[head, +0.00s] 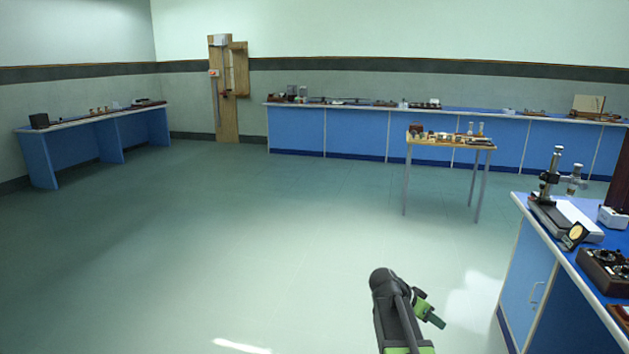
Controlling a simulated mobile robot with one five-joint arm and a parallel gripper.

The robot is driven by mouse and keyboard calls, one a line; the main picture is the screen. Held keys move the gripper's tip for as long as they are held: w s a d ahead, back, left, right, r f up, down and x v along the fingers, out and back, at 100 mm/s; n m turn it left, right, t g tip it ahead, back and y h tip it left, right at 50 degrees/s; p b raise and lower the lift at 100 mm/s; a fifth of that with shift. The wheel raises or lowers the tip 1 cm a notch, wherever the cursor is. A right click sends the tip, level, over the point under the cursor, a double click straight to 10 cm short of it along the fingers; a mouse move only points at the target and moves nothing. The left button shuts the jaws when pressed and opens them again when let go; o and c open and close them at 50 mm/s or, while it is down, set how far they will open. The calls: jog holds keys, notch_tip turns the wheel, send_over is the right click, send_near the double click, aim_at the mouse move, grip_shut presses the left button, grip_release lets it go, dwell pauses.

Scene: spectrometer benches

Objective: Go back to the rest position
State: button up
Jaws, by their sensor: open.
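My arm rises from the bottom edge of the head view, right of the middle, dark grey with green parts. My gripper (430,312) shows as a small green and dark piece beside the upper arm link, pointing down and to the right. It is open, and nothing shows in it. It is over bare floor, apart from all the furniture. The arm link hides part of it.
A blue bench (530,270) with a microscope-like stand (553,180) and instruments is close on the right. A small table (480,146) stands behind. Long blue benches (355,132) line the back wall; another bench (85,148) is at left. The floor (220,240) is clear.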

jog(key=s+a+f+n+y, duration=0.2)
jog(key=s+a+n+y, duration=0.15)
jog(key=a, duration=0.35)
jog(key=s+a+f+n+g+y, duration=0.1)
jog(key=s+a+f+n+y, duration=0.15)
jog(key=s+a+n, duration=0.4)
jog(key=s+a+f+n+y, duration=0.2)
jog(key=s+a+f+y, duration=0.1)
jog(key=a, duration=0.6)
notch_tip(320, 180, up, 18)
jog(key=p, duration=1.8)
jog(key=shift+d+r+n, duration=0.25)
jog(key=shift+d+n, duration=0.05)
jog(key=shift+d, duration=0.05)
jog(key=shift+w, duration=0.1)
jog(key=shift+c, duration=0.8)
